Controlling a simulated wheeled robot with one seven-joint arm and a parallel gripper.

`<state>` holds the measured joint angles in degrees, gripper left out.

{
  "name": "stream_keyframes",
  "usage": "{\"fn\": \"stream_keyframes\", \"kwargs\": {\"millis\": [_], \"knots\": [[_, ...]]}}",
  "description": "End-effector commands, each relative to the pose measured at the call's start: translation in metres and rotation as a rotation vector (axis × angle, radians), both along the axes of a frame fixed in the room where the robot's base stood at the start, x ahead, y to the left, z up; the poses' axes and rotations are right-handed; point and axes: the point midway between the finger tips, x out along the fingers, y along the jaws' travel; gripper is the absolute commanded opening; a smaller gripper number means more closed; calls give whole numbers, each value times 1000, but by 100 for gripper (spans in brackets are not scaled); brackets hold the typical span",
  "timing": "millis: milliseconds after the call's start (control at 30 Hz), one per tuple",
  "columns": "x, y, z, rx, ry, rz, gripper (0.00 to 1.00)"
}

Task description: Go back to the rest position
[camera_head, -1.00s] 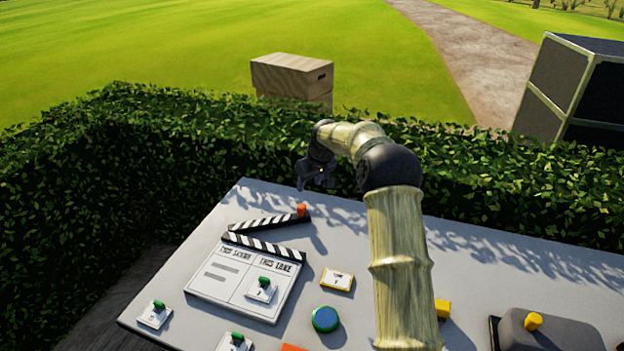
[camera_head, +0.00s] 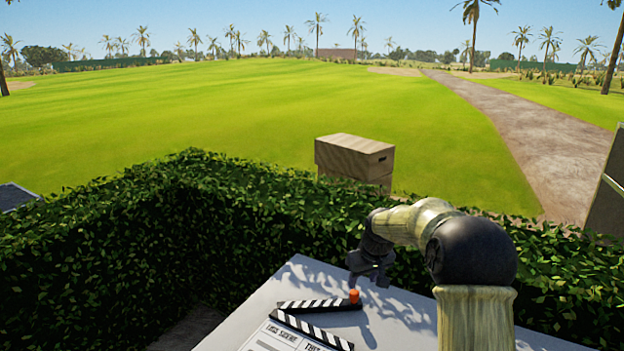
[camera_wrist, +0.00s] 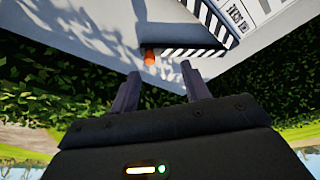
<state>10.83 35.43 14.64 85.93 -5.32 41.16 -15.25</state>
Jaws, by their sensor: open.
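My gripper (camera_head: 370,278) hangs over the far end of the cart's grey top (camera_head: 395,320), near the hedge. In the wrist view, my gripper (camera_wrist: 158,88) has its two dark fingers apart with nothing between them. The clapperboard (camera_head: 285,337) lies on the top below it, its striped stick raised at an angle. An orange knob (camera_head: 354,296) sits at the end of the stick. In the wrist view, the orange knob (camera_wrist: 149,57) shows beyond the fingertips, apart from them.
A leafy hedge (camera_head: 120,250) borders the cart top on the far and left sides. Beyond it stand a wooden box (camera_head: 350,155) on grass and a dark case (camera_head: 612,190) at the right edge. Bare cart top lies right of the clapperboard.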

Motion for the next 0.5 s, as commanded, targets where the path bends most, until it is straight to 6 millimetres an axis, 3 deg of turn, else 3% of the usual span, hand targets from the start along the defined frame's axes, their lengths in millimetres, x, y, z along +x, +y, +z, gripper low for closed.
{"fn": "stream_keyframes", "kwargs": {"millis": [133, 500], "knots": [[-50, 6, 12, -17, 22, -36, 47], [-186, 4, 22, -26, 67, -173, 47]]}}
